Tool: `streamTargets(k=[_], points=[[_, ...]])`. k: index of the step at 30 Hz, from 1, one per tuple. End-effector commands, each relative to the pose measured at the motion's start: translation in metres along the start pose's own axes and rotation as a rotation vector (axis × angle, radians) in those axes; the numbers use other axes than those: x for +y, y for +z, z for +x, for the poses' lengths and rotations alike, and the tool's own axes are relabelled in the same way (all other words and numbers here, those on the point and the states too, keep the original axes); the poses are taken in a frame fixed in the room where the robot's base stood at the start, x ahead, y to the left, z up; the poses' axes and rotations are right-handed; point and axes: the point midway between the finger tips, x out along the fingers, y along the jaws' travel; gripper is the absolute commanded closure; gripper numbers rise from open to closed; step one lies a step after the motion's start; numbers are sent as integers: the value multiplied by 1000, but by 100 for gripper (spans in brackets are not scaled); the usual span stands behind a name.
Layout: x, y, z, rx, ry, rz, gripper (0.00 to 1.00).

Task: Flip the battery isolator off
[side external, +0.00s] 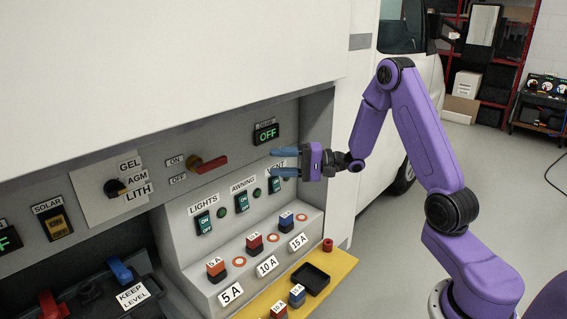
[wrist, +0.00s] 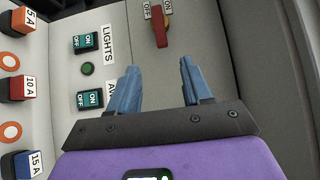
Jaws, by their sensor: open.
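The battery isolator appears to be the red handle (side external: 210,164) on the grey upper panel, with ON and OFF labels stacked to its left. The handle lies roughly level, pointing right, away from the labels. In the wrist view the red handle (wrist: 159,30) is near the top, beyond the fingertips, with ON and OFF labels above it. My gripper (side external: 273,162) is open and empty, with blue fingers pointing left toward the handle from its right. Its fingers (wrist: 158,68) are apart with a clear gap, and it is not touching the handle.
A small display (side external: 266,134) reading OFF sits above my gripper. Switches labelled LIGHTS (side external: 204,223) and AWNING (side external: 242,205) are below the handle. Coloured fuses (side external: 254,243) stand on the lower ledge. A black selector knob (side external: 115,187) is farther left. A yellow shelf (side external: 338,268) juts out below.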

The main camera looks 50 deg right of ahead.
Motion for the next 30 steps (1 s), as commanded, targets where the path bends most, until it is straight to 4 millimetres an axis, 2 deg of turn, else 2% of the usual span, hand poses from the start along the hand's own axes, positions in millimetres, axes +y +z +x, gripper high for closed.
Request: streamTargets(k=[3,11,17,24,30], points=[[0,0,-6,1,-1,0,51],[0,0,-7,0,-1,0,51],[1,5,1,1,37,-52,51],[10,35,39,3,273,-380,51],[16,74,52,-43,499,-675,51]])
